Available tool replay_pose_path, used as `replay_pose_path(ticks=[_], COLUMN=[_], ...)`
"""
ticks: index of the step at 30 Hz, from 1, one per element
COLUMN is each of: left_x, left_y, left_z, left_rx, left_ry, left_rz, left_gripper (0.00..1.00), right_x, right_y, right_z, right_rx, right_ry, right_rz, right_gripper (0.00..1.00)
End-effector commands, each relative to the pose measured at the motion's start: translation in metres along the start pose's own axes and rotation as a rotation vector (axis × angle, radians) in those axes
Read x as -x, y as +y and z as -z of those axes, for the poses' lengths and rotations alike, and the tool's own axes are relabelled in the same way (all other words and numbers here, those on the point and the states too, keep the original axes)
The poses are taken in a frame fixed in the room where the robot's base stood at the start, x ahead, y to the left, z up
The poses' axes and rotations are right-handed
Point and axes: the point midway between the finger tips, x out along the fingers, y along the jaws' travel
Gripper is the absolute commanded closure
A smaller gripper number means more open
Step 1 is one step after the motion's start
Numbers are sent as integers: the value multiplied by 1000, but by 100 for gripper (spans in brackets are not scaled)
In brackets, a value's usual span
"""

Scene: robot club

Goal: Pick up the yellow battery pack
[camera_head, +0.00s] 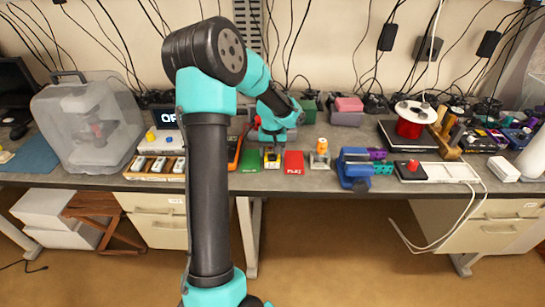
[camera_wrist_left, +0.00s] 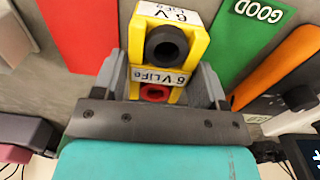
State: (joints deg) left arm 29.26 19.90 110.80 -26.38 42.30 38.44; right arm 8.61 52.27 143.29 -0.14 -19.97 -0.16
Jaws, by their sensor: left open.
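The yellow battery pack (camera_wrist_left: 140,20), labelled "6 V LiFe", shows in the left wrist view with a black socket and a red socket. In the head view it (camera_head: 272,163) is small, on the bench between a green card and a red card. My left gripper (camera_wrist_left: 163,80) is open, with one finger on each side of the pack's near part. Finger contact cannot be made out. In the head view my left gripper (camera_head: 272,147) points down at the pack and hides part of it. My right gripper is not in view.
The green card (camera_head: 250,161) lies left of the pack and the red card (camera_head: 293,162) right of it. An orange-edged device (camera_head: 234,152) lies farther left. An orange-topped item (camera_head: 320,153) and a blue vise (camera_head: 354,168) stand to the right.

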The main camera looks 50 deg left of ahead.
Motion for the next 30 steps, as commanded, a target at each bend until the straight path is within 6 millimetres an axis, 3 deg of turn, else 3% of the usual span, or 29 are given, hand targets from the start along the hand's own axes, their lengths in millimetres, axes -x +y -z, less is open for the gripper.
replay_pose_path(ticks=[6,20,30], left_x=[-22,-23,-23], left_y=[0,0,0], left_z=[0,0,0], left_rx=[-1,-1,-1], left_ry=[-1,0,0], left_rz=[0,0,0], left_gripper=[34,34,65], right_x=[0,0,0], right_y=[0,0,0], right_z=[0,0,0], right_rx=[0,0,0], right_ry=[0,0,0], right_rz=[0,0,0], right_gripper=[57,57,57])
